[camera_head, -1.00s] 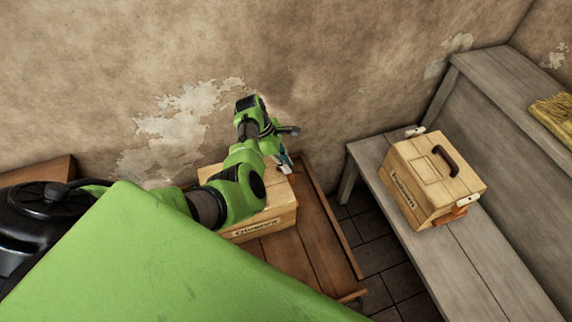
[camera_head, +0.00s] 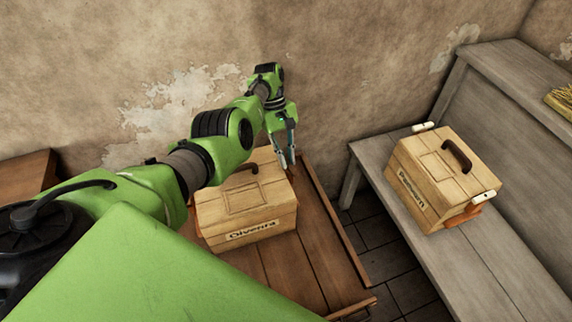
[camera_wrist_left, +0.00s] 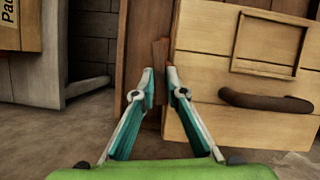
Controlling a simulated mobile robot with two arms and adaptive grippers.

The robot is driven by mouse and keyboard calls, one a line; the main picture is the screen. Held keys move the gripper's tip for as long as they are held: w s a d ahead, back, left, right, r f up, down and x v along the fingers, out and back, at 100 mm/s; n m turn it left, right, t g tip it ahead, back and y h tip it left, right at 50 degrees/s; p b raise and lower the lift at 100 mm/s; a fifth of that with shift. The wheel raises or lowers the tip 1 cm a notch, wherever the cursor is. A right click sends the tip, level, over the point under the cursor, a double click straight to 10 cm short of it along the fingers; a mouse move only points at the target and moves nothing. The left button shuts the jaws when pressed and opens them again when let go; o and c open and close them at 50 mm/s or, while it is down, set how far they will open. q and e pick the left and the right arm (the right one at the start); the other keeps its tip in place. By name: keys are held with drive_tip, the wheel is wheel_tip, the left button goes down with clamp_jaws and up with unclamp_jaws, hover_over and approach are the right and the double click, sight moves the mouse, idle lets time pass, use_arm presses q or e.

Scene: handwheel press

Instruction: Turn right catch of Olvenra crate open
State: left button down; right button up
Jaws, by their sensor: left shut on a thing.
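The Olvenra crate (camera_head: 248,215) is a pale wooden box with a dark lid handle and a name label on its front. It stands on a brown wooden table and also shows at the right in the left wrist view (camera_wrist_left: 205,95). My left gripper (camera_head: 287,165) points down at the crate's right side. In the left wrist view its fingertips (camera_wrist_left: 160,82) are shut on a small brown piece (camera_wrist_left: 160,56) at the crate's side, which looks like the right catch. My right gripper is not in view.
A second wooden crate (camera_head: 440,180) with white side catches stands on a grey bench (camera_head: 470,260) at the right. A dark tiled floor gap separates bench and table (camera_head: 300,270). The wall (camera_head: 340,80) is close behind. A yellow brush-like thing (camera_head: 561,103) lies far right.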

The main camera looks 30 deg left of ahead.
use_arm(q)
drive_tip(key=shift+m+g+y+b, duration=0.3)
drive_tip(key=shift+m+b, duration=0.8)
drive_tip(key=shift+b, duration=0.05)
drive_tip(key=shift+d, duration=0.1)
drive_tip(key=c, duration=2)
unclamp_jaws()
drive_tip(key=shift+c, duration=0.2)
